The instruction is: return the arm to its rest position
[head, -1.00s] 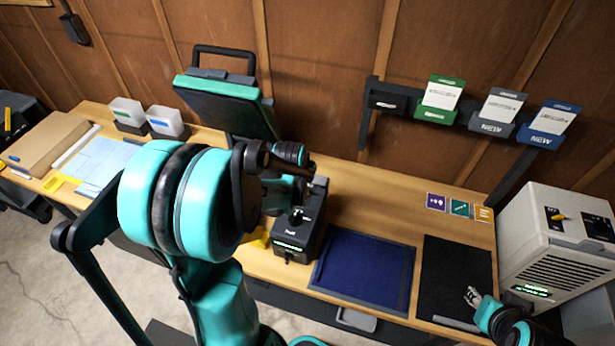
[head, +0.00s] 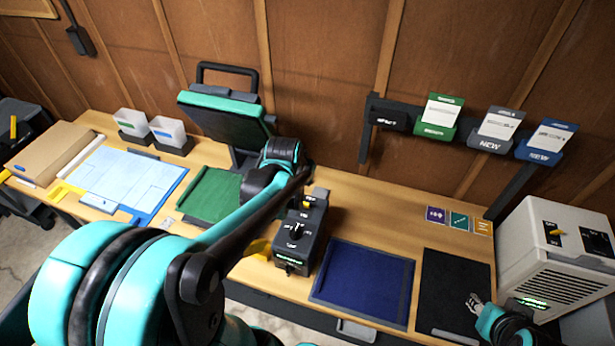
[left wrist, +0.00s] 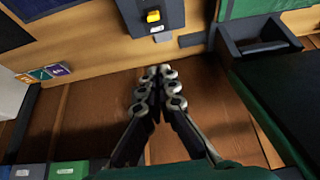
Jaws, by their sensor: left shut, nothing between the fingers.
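My left arm (head: 235,225) comes in from the lower left of the head view and reaches over the bench to beside the black control box (head: 300,235). Its wrist is in front of the tilted teal-edged panel (head: 225,120); its fingers cannot be made out there. In the left wrist view my left gripper (left wrist: 158,75) is shut, fingertips together and empty, near the box's yellow switch (left wrist: 153,16). My right gripper (head: 474,299) is low at the right, over the black mat (head: 455,275); its finger opening is too small to judge.
A blue mat (head: 362,280) lies right of the control box, and a green mat (head: 208,197) lies left. A grey vented unit (head: 550,265) stands at the right. Wall holders (head: 435,120) carry cards. Light blue sheets (head: 128,180) and a cardboard box (head: 48,155) lie left.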

